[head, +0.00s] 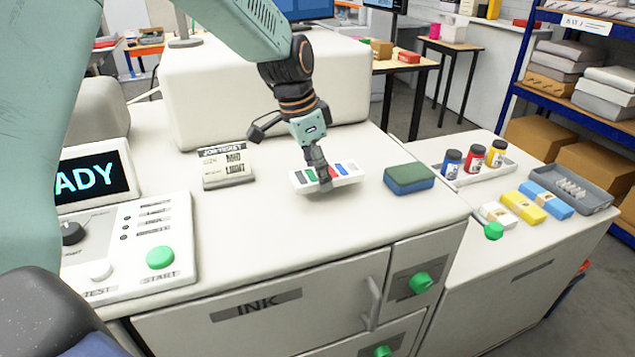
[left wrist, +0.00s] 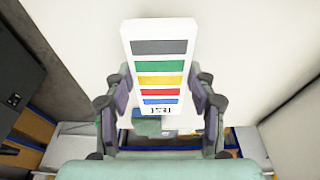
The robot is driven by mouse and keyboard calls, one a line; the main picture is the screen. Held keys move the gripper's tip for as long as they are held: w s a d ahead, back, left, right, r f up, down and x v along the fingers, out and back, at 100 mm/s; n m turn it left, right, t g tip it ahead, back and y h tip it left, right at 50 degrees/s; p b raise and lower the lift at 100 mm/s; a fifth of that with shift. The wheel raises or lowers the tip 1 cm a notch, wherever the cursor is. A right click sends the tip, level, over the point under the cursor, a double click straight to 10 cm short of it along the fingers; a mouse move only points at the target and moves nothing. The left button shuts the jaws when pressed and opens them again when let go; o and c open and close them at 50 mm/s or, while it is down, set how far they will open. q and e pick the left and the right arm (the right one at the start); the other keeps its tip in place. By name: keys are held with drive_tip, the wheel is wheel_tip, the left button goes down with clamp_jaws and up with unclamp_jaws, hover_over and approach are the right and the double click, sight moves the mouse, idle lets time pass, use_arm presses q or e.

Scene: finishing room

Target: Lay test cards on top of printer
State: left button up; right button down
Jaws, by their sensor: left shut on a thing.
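The test cards (head: 343,178) are a white block with colour stripes. In the left wrist view the test cards (left wrist: 160,60) show grey, green, yellow, red and blue bars and the word TEST. My left gripper (head: 318,178) is shut on them, with one finger pad on each side (left wrist: 162,105). They are over the printer's white top (head: 285,226); I cannot tell whether they touch it. The gripper hides the middle of the cards in the head view. My right gripper is not in view.
A job ticket block (head: 226,167) lies left of the cards and a green-blue sponge (head: 409,179) lies right. A control panel (head: 135,245) with a green START button is at left. The right side surface holds several bottles, coloured packs and a grey tray (head: 590,201). The printer's front top is clear.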

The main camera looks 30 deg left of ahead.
sight(313, 175)
use_arm(q)
wheel_tip(313, 175, down, 2)
drive_tip(key=shift+s+d+f, duration=0.1)
drive_tip(key=shift+s+f, duration=0.2)
drive_tip(key=shift+f, duration=0.1)
drive_tip(key=shift+a, duration=0.3)
drive_tip(key=shift+d+f, duration=0.15)
drive_tip(key=shift+f, duration=0.1)
drive_tip(key=o, duration=1)
drive_tip(key=shift+d, duration=0.15)
drive_tip(key=shift+o, duration=1)
drive_tip(key=shift+r, duration=0.1)
drive_tip(key=shift+o, duration=0.2)
drive_tip(key=shift+a, duration=0.25)
